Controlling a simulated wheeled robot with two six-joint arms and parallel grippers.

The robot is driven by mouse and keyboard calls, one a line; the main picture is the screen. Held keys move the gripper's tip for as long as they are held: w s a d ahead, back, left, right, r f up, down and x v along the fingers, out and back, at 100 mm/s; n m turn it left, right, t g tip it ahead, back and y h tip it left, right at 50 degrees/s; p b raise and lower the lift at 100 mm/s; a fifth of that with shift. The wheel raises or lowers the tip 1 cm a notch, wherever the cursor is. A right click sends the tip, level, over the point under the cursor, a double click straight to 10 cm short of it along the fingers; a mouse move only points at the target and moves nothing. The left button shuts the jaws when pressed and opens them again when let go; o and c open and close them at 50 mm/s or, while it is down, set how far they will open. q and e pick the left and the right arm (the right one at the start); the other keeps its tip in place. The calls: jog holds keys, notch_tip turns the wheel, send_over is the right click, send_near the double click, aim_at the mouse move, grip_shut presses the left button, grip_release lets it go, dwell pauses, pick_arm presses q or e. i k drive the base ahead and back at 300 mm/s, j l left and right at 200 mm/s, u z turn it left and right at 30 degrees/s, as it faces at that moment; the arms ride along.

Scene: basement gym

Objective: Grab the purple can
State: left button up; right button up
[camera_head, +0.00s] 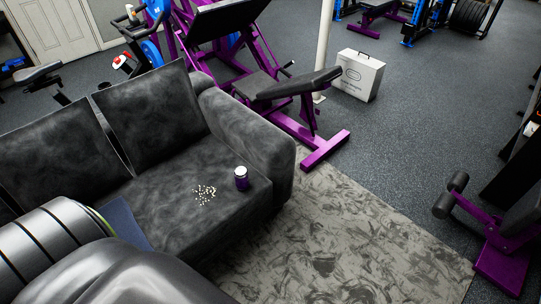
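The purple can (241,179) stands upright on the seat of a dark grey sofa (165,177), near its right armrest. It is small, dark purple, with a white or light top. No gripper shows in the head view. The can is fully visible, with nothing in front of it.
Small pale pieces (204,194) lie scattered on the seat left of the can. The armrest (245,135) rises behind it. A patterned rug (340,240) lies in front. Purple gym machines (325,150) stand behind the sofa, and a white box (358,76) stands farther back.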

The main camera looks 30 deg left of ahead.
aim_at(241, 174)
jog(key=i+l+u, duration=0.1)
jog(key=i+u, duration=0.2)
jog(key=i, duration=0.25)
jog(key=i+l+u, duration=0.3)
jog(key=i, duration=0.2)
jog(key=i+l+u, duration=0.3)
jog(key=i, duration=0.2)
